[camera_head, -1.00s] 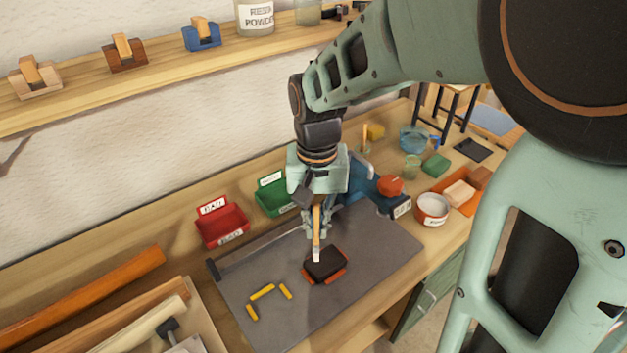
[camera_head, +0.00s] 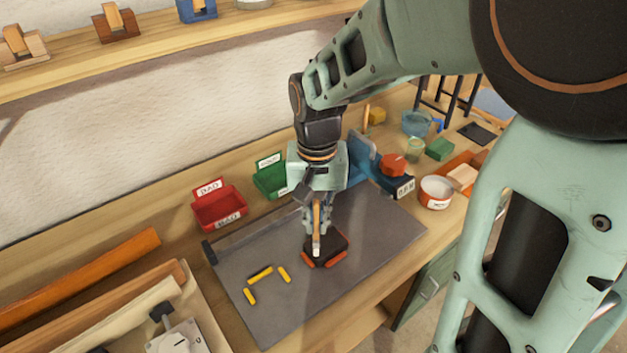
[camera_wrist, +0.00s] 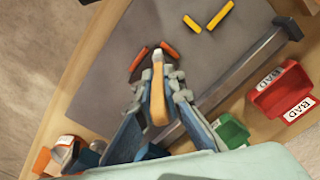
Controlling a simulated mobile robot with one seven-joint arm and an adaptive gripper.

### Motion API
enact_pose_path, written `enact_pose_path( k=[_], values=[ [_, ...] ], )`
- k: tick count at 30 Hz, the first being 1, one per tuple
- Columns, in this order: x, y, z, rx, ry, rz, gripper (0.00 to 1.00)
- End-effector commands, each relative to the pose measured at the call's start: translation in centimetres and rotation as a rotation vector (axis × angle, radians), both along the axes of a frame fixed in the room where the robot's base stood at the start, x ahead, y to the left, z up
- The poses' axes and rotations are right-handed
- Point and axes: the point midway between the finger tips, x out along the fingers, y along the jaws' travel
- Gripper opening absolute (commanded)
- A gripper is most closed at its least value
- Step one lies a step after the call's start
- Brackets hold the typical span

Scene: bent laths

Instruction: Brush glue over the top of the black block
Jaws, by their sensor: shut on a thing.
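The black block (camera_head: 327,246) lies on the grey mat with orange pieces along its near edge. My gripper (camera_head: 317,218) is above the mat, shut on a brush (camera_head: 316,238) with a wooden handle and pale tip. The brush points down, and its tip overlaps the left part of the block in the head view; I cannot tell if it touches. In the wrist view the brush handle (camera_wrist: 158,105) sits between the fingers, and the block (camera_wrist: 147,66) is partly hidden behind the brush and fingers. I cannot make out any glue on the block.
The grey mat (camera_head: 380,235) has several yellow strips (camera_head: 260,273) at its left. A red bin (camera_head: 218,207) and green bin (camera_head: 270,182) stand behind it. A white tub with a red band (camera_head: 436,192) stands to the right. Wooden boards (camera_head: 80,270) lie at the left.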

Motion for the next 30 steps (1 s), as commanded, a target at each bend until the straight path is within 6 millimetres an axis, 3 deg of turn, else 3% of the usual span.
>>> enact_pose_path(
  k=[30],
  values=[
    [0.0,0.0,-1.7,0.0,0.0,0.0,0.0]
  ],
)
